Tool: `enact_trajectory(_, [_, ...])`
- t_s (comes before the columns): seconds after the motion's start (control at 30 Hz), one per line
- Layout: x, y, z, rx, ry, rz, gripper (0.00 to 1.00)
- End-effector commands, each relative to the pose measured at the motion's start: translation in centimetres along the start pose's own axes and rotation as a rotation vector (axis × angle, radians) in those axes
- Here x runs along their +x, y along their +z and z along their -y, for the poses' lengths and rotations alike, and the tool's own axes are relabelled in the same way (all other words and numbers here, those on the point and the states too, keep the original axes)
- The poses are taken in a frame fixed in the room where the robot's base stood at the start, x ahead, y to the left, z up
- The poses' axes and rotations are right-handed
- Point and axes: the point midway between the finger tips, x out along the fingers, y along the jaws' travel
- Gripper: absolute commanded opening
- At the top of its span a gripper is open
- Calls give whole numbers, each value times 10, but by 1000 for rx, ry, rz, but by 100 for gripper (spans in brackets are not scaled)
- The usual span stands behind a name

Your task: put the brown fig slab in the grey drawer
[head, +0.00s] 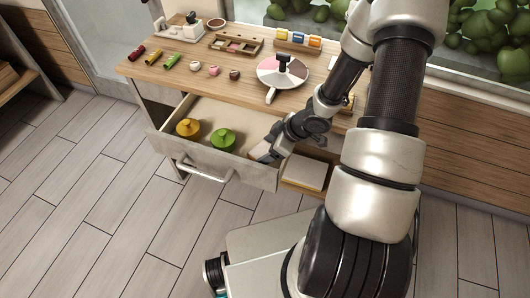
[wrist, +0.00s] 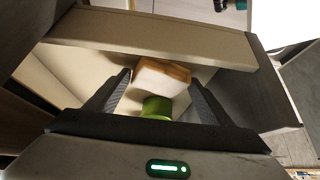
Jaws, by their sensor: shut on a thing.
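The grey drawer (head: 240,168) is pulled open under the table top, with its pale inside showing. In the wrist view its light wall (wrist: 160,32) crosses the top of the picture. My gripper (head: 262,154) is at the right end of the drawer. In the head view the slab is mostly hidden by the gripper. I cannot tell whether it touches the drawer floor.
A yellow knobbed thing (head: 187,127) and a green one (head: 223,139) sit in the drawer; the green one also shows in the wrist view (wrist: 156,107). The table top (head: 232,90) above bears small sweets, trays and a round board (head: 270,76). A shelf holds boxes (head: 304,173) at right.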

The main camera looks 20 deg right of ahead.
Motion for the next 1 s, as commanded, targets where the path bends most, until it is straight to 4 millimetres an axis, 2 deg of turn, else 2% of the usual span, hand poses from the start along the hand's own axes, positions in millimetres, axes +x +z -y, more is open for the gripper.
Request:
enact_trajectory(0.33, [3, 2, 0, 0, 0, 0, 49])
enact_trajectory(0.37, [3, 2, 0, 0, 0, 0, 78])
enact_trajectory(0.47, [2, 1, 0, 0, 0, 0, 93])
enact_trajectory(0.8, [-2, -1, 0, -1, 1, 0, 93])
enact_trajectory(0.87, [-8, -2, -1, 0, 2, 0, 93])
enact_trajectory(1.0, [-34, -3, -1, 0, 3, 0, 93])
